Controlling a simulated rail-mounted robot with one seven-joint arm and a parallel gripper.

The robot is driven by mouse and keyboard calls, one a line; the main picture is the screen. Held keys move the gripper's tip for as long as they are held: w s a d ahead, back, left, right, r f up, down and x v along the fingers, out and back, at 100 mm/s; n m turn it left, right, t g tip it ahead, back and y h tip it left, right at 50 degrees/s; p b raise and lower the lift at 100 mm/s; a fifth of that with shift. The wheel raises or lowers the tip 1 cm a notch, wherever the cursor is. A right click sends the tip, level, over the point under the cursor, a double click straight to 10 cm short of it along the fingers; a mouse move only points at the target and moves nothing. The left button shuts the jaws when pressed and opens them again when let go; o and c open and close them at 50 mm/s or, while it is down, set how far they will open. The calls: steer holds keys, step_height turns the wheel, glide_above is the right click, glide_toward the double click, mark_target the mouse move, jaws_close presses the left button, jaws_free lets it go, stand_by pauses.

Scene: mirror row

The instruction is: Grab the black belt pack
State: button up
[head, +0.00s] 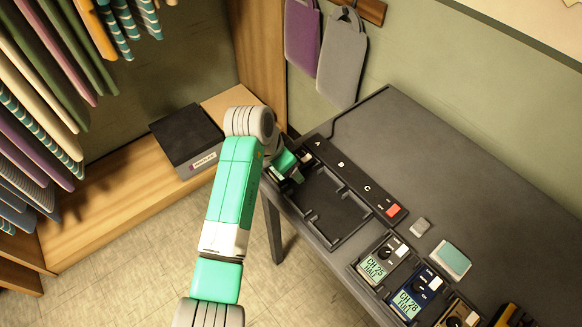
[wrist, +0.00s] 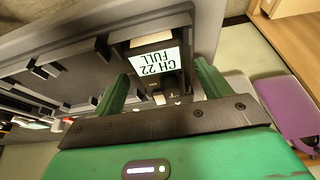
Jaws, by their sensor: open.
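A black belt pack (wrist: 165,72) with a lit screen reading CH 22 FULL sits in the tray, close in front of my gripper in the wrist view. My gripper (wrist: 162,88) is open, with one green finger on each side of the pack; I cannot tell whether they touch it. In the head view my gripper (head: 290,166) is at the far left end of the black tray (head: 346,240), near the letter A, and it and my arm mostly hide this pack. The rest of the tray looks empty.
Other belt packs stand nearer on the dark table (head: 480,190): a dark one reading CH 25 (head: 383,258), a blue one reading CH 28 (head: 414,294) and a brown one (head: 458,315). A labelled strip (head: 355,178) borders the tray. Purple and grey bags hang on the wall.

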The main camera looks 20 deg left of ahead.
steer(key=shift+w+f, duration=0.2)
steer(key=shift+f, duration=0.15)
steer(key=c, duration=1.2)
steer(key=shift+o, duration=0.2)
steer(key=shift+r, duration=0.1)
steer(key=shift+r, duration=0.1)
steer(key=shift+r, duration=0.3)
steer(key=r, duration=0.1)
steer(key=r+p, duration=0.1)
steer(key=r, duration=0.1)
steer(key=shift+s+d, duration=0.15)
steer(key=shift+s, duration=0.25)
steer(key=s+d+p, duration=0.1)
steer(key=s+d, duration=0.1)
steer(key=s, duration=0.5)
steer(key=s+d+r+p, duration=0.1)
steer(key=s+d, duration=0.2)
steer(key=s, duration=0.4)
steer(key=shift+s, duration=0.2)
